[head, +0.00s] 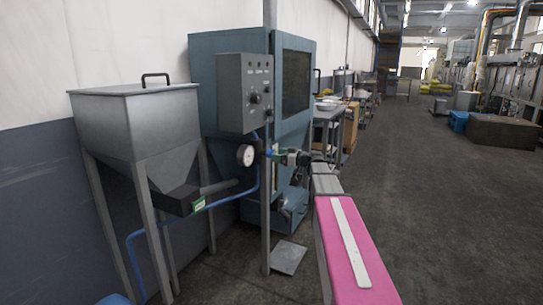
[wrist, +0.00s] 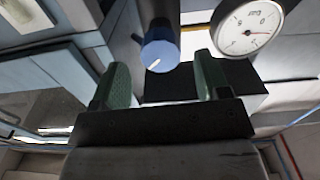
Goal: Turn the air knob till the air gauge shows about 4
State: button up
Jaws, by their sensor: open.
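The air knob (wrist: 160,55) is a blue round cap with a white mark, on a dark stem in the wrist view. My gripper (wrist: 160,72) is open, with one green finger on each side of the knob. I cannot tell whether either finger touches it; gaps show on both sides. The air gauge (wrist: 252,27) is a white round dial to the right of the knob, tilted in this view; its needle is too small to read surely. In the head view the gauge (head: 245,155) hangs below the grey control box, and my gripper (head: 280,156) is just right of it.
A grey control box (head: 244,93) is in front of the blue cabinet (head: 213,60). A steel hopper (head: 137,125) stands at left, with a blue hose (head: 190,207) below.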

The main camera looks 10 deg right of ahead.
aim_at(270, 154)
jog(key=shift+x, duration=2.1)
jog(key=c, duration=0.9)
